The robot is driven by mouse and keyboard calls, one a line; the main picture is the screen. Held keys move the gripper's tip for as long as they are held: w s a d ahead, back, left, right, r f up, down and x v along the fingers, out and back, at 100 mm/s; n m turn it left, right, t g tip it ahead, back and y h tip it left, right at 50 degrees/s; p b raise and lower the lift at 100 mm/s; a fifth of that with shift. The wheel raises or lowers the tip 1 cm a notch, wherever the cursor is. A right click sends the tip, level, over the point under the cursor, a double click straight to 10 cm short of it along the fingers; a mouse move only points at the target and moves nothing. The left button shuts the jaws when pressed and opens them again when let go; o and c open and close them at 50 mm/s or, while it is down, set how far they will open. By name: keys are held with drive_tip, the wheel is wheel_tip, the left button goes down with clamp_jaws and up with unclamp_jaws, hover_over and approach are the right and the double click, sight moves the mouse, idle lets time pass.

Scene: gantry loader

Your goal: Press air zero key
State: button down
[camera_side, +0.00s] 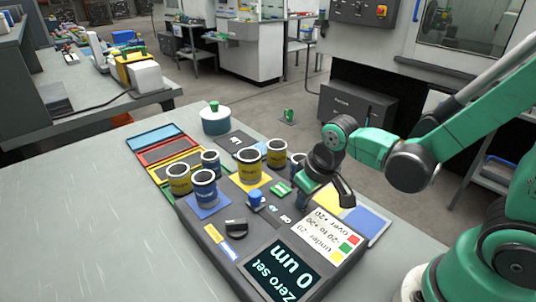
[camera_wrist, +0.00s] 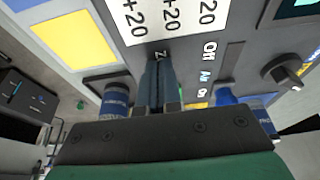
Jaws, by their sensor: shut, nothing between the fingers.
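The dark gauge panel (camera_side: 262,226) shows in the side view with a lit display (camera_side: 283,270) reading "Zero set 0 um". My gripper (camera_side: 302,203) is shut and empty, low over the panel's right part. In the wrist view my gripper (camera_wrist: 160,68) has its fingertips together beside a partly covered label starting with "Z" (camera_wrist: 160,54). The key itself is not visible; the fingers may cover it. I cannot tell whether the tips touch the panel. A blue knob (camera_side: 256,197) stands near small labels; it also shows in the wrist view (camera_wrist: 225,95).
A white range card (camera_side: 322,235) with colored squares lies right of the display. A black knob (camera_side: 236,226) sits on the panel. Several blue and yellow ring gauges, including a blue one (camera_side: 204,190), stand behind. The bench's left part (camera_side: 90,230) is clear.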

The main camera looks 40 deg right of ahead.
sight(313, 214)
drive_tip(key=v, duration=0.8)
idle(0.4)
idle(0.5)
drive_tip(key=t, duration=0.2)
drive_tip(key=d+r+t, duration=0.1)
drive_tip(key=shift+w+d+r+t, duration=0.15)
drive_tip(key=shift+w+r+t, duration=0.15)
drive_tip(key=shift+w+t, duration=0.1)
idle(1.5)
